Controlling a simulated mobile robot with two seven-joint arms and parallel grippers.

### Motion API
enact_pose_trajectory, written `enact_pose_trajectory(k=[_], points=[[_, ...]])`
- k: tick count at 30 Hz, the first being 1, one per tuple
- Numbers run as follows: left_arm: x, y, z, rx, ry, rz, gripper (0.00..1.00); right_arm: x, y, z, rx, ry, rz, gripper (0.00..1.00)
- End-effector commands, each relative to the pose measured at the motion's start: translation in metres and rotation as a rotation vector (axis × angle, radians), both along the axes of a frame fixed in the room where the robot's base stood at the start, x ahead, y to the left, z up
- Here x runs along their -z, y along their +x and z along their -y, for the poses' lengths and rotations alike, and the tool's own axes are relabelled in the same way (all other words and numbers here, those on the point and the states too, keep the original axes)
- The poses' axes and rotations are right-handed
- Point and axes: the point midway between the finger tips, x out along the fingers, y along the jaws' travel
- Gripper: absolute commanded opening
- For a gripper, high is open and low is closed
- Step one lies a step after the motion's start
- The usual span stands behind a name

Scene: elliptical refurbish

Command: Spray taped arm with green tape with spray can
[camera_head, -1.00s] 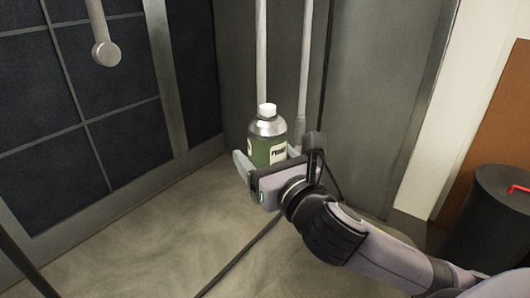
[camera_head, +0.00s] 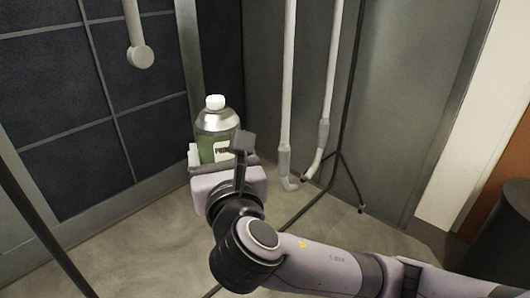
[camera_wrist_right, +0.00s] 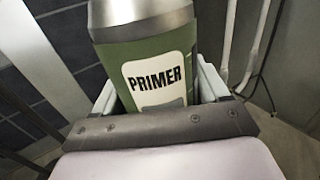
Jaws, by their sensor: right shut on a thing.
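A spray can (camera_head: 216,122) with a white cap, a silver top, a green body and a "PRIMER" label is upright with a slight tilt. My right gripper (camera_head: 218,152) is shut around it and holds it in the air. The can also fills the middle of the right wrist view (camera_wrist_right: 150,70), between the two fingers. Pale metal arms hang down: one with a round end (camera_head: 138,40) at the left, and two with bent ends, a left one (camera_head: 287,90) and a right one (camera_head: 331,90). I see no green tape on their visible parts. My left gripper is not in view.
A wall of dark panels (camera_head: 70,165) stands at the left and a grey metal wall (camera_head: 415,100) at the right. A thin black stand (camera_head: 347,130) with splayed legs is behind the bent arms. A dark cylinder (camera_head: 500,235) is at the right edge. Bare floor lies below the can.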

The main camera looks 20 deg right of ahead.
Motion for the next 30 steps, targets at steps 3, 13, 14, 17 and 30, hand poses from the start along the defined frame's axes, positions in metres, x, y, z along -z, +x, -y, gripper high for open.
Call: enact_pose_trajectory(k=[3,13,14,17,30], points=[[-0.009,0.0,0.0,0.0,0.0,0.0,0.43,-0.031,-0.012,-0.04,0.008,0.005,0.012,0.37],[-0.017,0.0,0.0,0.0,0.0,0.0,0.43,-0.066,-0.044,-0.09,0.045,0.003,0.003,0.37],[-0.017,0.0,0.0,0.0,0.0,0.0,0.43,-0.067,-0.045,-0.091,0.048,0.003,0.002,0.37],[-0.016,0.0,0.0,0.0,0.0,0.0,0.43,-0.069,-0.045,-0.094,0.051,0.002,0.002,0.37],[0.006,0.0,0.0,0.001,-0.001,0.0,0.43,-0.067,0.004,-0.094,0.054,0.002,0.001,0.37]])
